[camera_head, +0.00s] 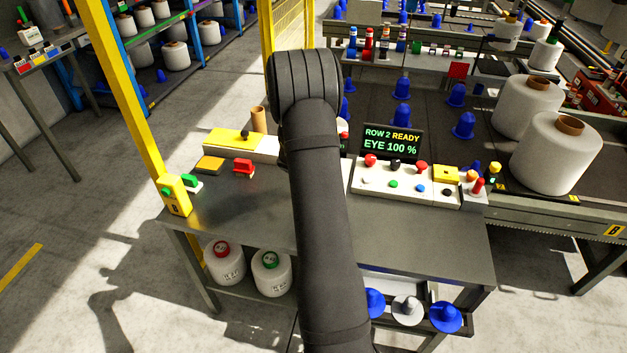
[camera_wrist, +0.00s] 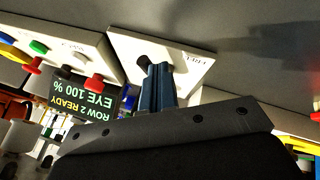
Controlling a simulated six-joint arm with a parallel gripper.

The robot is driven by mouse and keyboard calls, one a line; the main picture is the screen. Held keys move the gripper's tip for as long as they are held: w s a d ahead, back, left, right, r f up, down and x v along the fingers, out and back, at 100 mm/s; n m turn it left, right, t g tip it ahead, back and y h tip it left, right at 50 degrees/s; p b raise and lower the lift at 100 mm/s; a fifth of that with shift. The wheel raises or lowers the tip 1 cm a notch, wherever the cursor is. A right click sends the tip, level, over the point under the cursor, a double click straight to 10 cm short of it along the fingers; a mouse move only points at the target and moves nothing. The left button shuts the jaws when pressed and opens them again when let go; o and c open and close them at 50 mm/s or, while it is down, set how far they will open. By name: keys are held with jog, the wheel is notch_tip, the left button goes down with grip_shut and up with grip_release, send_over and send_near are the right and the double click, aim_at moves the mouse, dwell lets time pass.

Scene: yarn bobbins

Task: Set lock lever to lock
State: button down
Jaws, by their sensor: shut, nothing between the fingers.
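A white panel (camera_wrist: 200,72) with the word FREE shows in the wrist view, which is turned upside down. The lock lever's black knob (camera_wrist: 142,63) stands on this panel, at the side away from the word FREE. My gripper (camera_wrist: 159,70) is shut and empty, its dark blue fingers close beside the knob on the FREE side. Whether they touch it cannot be told. The fingers hide the lever's base and part of the panel. In the head view my arm covers the gripper and the lever panel.
The button box (camera_head: 400,186) stands right of my arm, with the display (camera_head: 391,142) behind it reading ROW 2 READY, EYE 100 %. Left are a yellow-topped box (camera_head: 230,139) and a red block (camera_head: 243,167). The front of the grey table (camera_head: 240,205) is clear.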

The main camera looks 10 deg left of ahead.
jog(key=d+n+y, duration=0.1)
jog(key=d+n, duration=0.1)
jog(key=n, duration=0.1)
jog(key=shift+y, duration=0.3)
jog(key=shift+w+d, duration=0.4)
jog(key=shift+d, duration=0.25)
jog(key=shift+w+d, duration=0.35)
jog(key=shift+d, duration=0.3)
jog(key=shift+w+d, duration=0.8)
jog(key=shift+w, duration=0.3)
jog(key=s, duration=0.3)
jog(key=shift+s+r, duration=0.3)
jog(key=shift+r, duration=0.1)
jog(key=s+d+r, duration=0.3)
jog(key=s+r, duration=0.1)
jog(key=r, duration=0.4)
jog(key=shift+s+d+r, duration=0.2)
jog(key=shift+s+d, duration=0.1)
jog(key=shift+s, duration=0.05)
